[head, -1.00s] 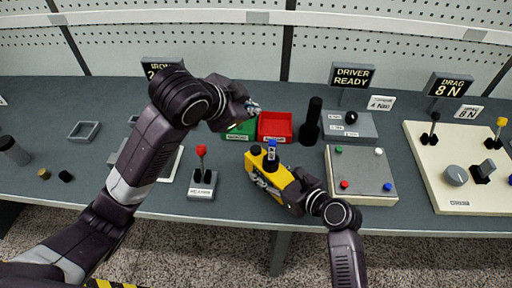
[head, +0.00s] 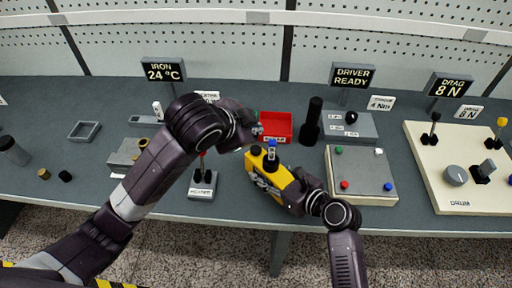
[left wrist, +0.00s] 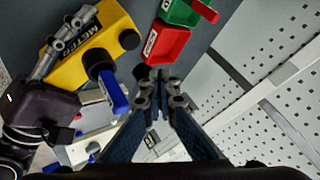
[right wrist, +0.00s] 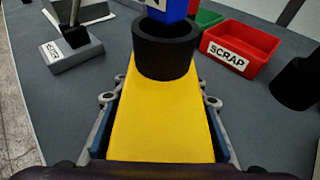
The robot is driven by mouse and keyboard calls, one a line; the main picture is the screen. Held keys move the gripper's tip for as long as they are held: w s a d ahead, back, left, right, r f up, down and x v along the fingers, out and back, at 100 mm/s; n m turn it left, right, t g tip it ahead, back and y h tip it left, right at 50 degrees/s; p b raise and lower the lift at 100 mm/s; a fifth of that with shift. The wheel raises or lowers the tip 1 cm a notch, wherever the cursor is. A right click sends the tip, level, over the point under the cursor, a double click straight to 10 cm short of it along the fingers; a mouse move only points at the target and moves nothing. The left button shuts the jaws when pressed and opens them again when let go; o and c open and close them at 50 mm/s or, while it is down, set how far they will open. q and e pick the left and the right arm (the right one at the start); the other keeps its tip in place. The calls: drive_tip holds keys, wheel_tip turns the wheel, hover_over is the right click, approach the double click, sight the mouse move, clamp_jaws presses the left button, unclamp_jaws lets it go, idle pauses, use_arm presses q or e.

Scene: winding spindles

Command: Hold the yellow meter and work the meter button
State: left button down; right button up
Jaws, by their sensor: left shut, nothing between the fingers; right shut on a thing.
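The yellow meter (head: 262,180) is in the middle of the head view, by the table's front edge. It has a black collar (right wrist: 165,52) with the blue meter button (head: 272,148) standing up from it. My right gripper (head: 297,190) is shut on the meter, with its fingers along both sides in the right wrist view. My left gripper (head: 258,130) is shut and empty, above and slightly left of the button in the head view, apart from it. In the left wrist view, the button (left wrist: 114,92) lies left of my shut fingertips (left wrist: 160,82).
A red scrap bin (head: 276,124) and a black cylinder (head: 311,122) stand behind the meter. A lever box (head: 202,184) is left of it, its lever partly hidden by my left arm. A panel with coloured buttons (head: 360,172) is to the right.

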sight(255, 151)
use_arm(q)
drive_tip(key=shift+f, duration=2.3)
drive_tip(key=shift+f, duration=0.4)
drive_tip(key=shift+f, duration=0.55)
drive_tip(key=shift+r, duration=0.1)
idle(0.4)
drive_tip(key=shift+r, duration=0.9)
drive_tip(key=shift+r, duration=2.5)
